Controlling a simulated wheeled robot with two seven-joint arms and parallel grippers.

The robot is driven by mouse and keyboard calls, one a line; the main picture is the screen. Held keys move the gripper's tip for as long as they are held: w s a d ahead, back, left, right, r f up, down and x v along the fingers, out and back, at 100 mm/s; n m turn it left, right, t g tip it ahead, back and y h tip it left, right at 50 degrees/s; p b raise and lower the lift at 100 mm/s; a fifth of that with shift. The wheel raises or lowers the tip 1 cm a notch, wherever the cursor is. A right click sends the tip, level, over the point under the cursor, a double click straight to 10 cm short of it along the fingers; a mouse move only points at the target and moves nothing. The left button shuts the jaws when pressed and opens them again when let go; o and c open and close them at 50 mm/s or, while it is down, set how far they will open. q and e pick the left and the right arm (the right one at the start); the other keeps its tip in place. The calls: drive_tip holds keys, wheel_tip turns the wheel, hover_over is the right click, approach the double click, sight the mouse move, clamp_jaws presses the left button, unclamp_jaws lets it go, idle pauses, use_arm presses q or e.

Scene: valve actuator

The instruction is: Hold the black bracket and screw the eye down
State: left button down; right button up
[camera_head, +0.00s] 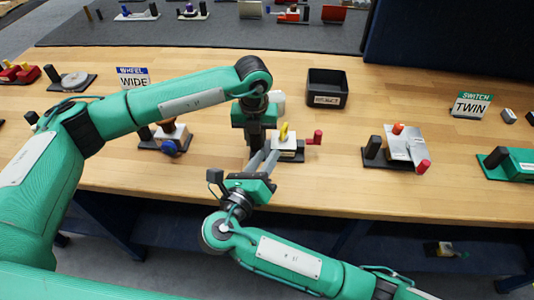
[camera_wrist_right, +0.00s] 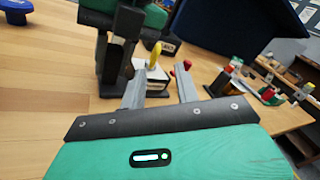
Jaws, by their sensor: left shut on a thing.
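The yellow eye (camera_head: 284,131) stands upright on a white block (camera_head: 290,146) with a red-ended handle (camera_head: 317,137) at its right. In the right wrist view the eye (camera_wrist_right: 155,55) shows ahead of my fingers. My left gripper (camera_head: 255,143) points down just left of the white block and is shut on the black bracket (camera_wrist_right: 112,67), largely hidden in the head view. My right gripper (camera_head: 265,159) is open. Its two grey fingers (camera_wrist_right: 160,88) are apart, in front of the block and below the eye, with nothing seen between them.
A black bin (camera_head: 327,100) stands behind the block. A fixture with a blue knob (camera_head: 170,147) is at the left, and a metal-plate fixture (camera_head: 405,143) at the right. A "TWIN" sign (camera_head: 471,106) stands farther right. The wooden table (camera_head: 420,90) has free room between them.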

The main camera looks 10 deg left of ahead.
sight(281, 133)
drive_tip(key=shift+f, duration=0.15)
drive_tip(key=x, duration=1.2)
drive_tip(key=shift+a, duration=0.1)
drive_tip(key=shift+c, duration=0.4)
clamp_jaws()
